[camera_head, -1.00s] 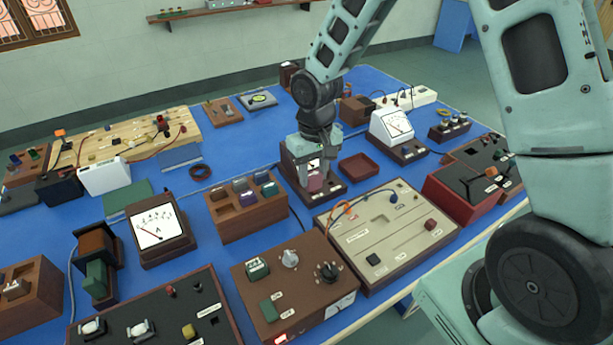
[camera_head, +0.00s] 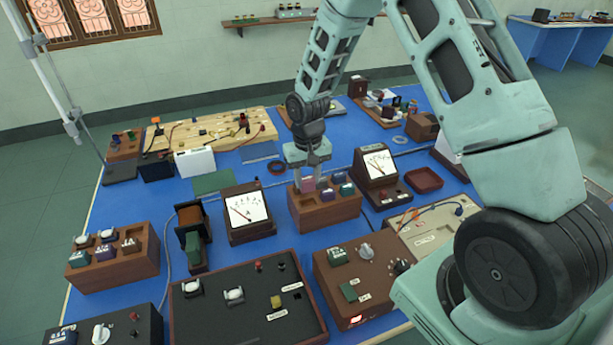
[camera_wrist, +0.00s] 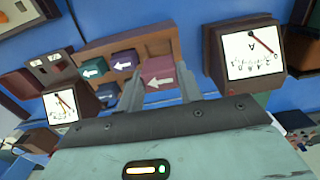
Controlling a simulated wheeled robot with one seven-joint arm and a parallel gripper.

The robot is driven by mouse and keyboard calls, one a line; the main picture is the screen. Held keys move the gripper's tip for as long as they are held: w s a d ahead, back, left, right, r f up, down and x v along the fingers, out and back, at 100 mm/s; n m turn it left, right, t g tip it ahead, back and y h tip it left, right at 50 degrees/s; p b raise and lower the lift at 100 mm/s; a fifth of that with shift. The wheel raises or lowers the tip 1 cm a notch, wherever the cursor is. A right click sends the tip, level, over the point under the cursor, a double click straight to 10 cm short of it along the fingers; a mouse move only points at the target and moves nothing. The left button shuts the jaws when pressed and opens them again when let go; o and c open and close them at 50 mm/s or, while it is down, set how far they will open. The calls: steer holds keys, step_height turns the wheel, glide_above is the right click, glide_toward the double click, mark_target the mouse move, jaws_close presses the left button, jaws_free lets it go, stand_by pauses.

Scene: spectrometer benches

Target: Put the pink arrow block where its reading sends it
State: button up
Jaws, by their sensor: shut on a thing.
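The pink arrow block (camera_head: 308,184) is between the fingers of my gripper (camera_head: 309,180). In the wrist view the pink block (camera_wrist: 158,72) shows a white arrow pointing left, between the two fingers. My gripper is shut on it at the left end of a wooden rack (camera_head: 330,215). I cannot tell whether the block rests in a compartment or hangs just above it. The rack's other compartments hold teal, purple and dark blue arrow blocks. A meter with a white dial (camera_head: 379,163) stands right of the rack; another meter (camera_head: 245,207) stands left of it.
A second wooden rack (camera_head: 140,262) with several blocks stands at the left front. A brown control box (camera_head: 345,290) and a black panel (camera_head: 250,320) fill the front. Blue bench top shows between things.

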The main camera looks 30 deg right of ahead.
steer(key=shift+d+f+b, duration=0.1)
steer(key=shift+f+b, duration=2.05)
steer(key=shift+f, duration=1.05)
steer(key=o, duration=1.1)
steer(key=shift+r, duration=0.15)
step_height(320, 180, up, 17)
steer(key=b, duration=0.2)
steer(key=shift+r+b, duration=0.1)
steer(key=shift+b, duration=0.25)
